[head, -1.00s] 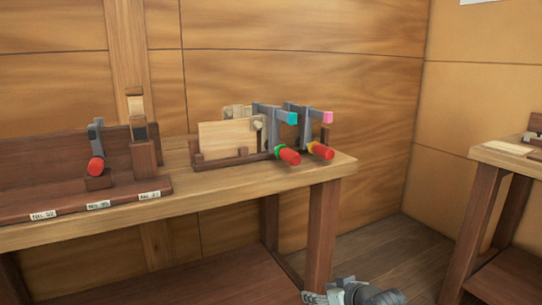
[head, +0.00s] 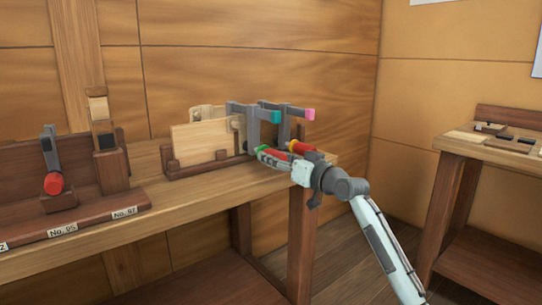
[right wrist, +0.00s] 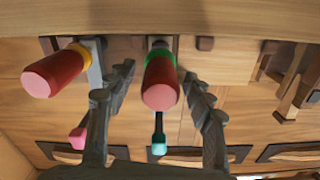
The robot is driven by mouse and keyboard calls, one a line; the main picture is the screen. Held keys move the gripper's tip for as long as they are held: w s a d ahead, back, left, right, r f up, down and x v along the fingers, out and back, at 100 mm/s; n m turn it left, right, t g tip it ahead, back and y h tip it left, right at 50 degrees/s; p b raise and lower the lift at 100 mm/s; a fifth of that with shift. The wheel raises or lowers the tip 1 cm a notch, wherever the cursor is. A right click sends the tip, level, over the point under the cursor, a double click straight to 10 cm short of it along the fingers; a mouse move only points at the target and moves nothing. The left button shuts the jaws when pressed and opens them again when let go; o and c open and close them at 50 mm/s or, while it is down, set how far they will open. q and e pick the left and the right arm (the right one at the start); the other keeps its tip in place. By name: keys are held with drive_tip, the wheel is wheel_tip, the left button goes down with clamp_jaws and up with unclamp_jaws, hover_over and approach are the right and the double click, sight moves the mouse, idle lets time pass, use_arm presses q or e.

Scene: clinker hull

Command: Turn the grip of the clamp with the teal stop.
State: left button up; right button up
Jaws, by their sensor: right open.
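The clamp with the teal stop (head: 276,117) stands on the bench in a wooden holder. Its stop also shows in the right wrist view (right wrist: 158,146). Its red grip (right wrist: 160,84) with a green collar points at the wrist camera; in the head view my gripper partly hides it. My right gripper (head: 268,156) is open, with one finger on each side of this grip. In the right wrist view a gap shows beside the grip on both sides. My left gripper is not in view.
A second clamp with a pink stop (head: 310,114) stands close on the right; its red grip (right wrist: 54,75) has a yellow collar and lies just outside one finger. A pale board (head: 200,145) stands left of the clamps. Another red-ended clamp (head: 54,183) is at far left.

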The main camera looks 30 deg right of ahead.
drive_tip(key=shift+w, duration=0.85)
drive_tip(key=shift+w+a, duration=0.1)
drive_tip(key=shift+w, duration=0.1)
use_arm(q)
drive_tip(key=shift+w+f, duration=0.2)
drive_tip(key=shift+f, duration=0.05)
use_arm(e)
drive_tip(key=shift+c, duration=0.3)
drive_tip(key=c, duration=1.1)
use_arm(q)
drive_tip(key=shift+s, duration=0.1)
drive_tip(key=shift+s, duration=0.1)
use_arm(e)
drive_tip(key=shift+n, duration=0.4)
